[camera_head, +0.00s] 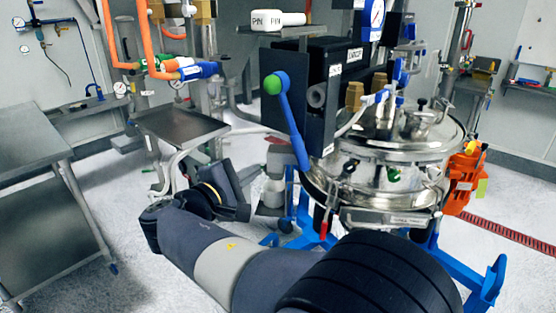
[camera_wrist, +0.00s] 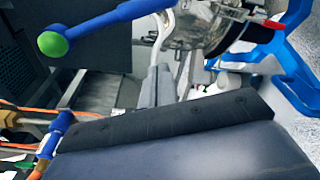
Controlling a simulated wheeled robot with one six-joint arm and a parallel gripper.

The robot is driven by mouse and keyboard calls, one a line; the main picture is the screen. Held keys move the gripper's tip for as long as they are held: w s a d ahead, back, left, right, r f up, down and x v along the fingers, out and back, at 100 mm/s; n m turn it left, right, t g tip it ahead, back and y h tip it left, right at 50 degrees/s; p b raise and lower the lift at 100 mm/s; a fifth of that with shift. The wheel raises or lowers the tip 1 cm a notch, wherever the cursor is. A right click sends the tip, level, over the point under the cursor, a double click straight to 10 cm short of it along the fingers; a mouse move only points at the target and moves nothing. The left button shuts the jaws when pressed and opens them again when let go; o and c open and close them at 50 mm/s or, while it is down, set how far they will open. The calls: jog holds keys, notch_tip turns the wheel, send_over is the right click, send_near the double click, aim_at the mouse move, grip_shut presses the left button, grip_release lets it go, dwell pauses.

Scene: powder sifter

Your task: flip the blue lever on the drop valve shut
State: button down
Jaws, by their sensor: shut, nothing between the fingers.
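The blue lever (camera_head: 291,125) with a green ball end (camera_head: 273,84) stands steeply tilted, its ball up and to the left, in front of a black box. In the wrist view, the lever (camera_wrist: 118,16) crosses the top left, with its green ball (camera_wrist: 54,44) at the left end. The lever's pivot and the valve body are mostly hidden. The fingertips are not clear in the wrist view.
The steel vessel (camera_head: 385,165) stands to the right of the lever on a blue frame (camera_head: 455,270). The black box (camera_head: 325,95) is close behind the lever. A steel tray (camera_head: 180,122) and orange hoses (camera_head: 148,40) are to the left. A metal table (camera_head: 30,140) is at far left.

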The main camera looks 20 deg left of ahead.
aim_at(297, 154)
jog(key=w+d+r+p, duration=0.1)
jog(key=w+d, duration=0.4)
jog(key=w, duration=0.2)
jog(key=shift+w+d+p, duration=0.15)
jog(key=shift+d+p, duration=0.15)
jog(key=shift+p, duration=0.1)
jog(key=shift+d+r, duration=0.1)
jog(key=shift+s+d+r+n+p, duration=0.2)
jog(key=shift+d+r+n+p, duration=0.15)
jog(key=shift+d+p, duration=0.15)
jog(key=shift+s+d+r+n+p, duration=0.2)
jog(key=shift+d+n+p, duration=0.15)
jog(key=shift+d+p, duration=0.15)
jog(key=s+d+r+n+p, duration=0.1)
jog(key=d+r+n+p, duration=0.1)
jog(key=p, duration=0.1)
jog(key=d+r+n+p, duration=0.2)
jog(key=p, duration=0.1)
jog(key=s+d+r+n+g+p, duration=0.1)
jog(key=d+r+n+p, duration=0.1)
jog(key=p, duration=0.1)
jog(key=shift+s+d+r+h, duration=0.15)
jog(key=shift+s+r+h, duration=0.15)
jog(key=shift+h, duration=0.1)
notch_tip(297, 154, up, 7)
jog(key=d+p, duration=0.2)
jog(key=p, duration=0.2)
jog(key=shift+s, duration=0.4)
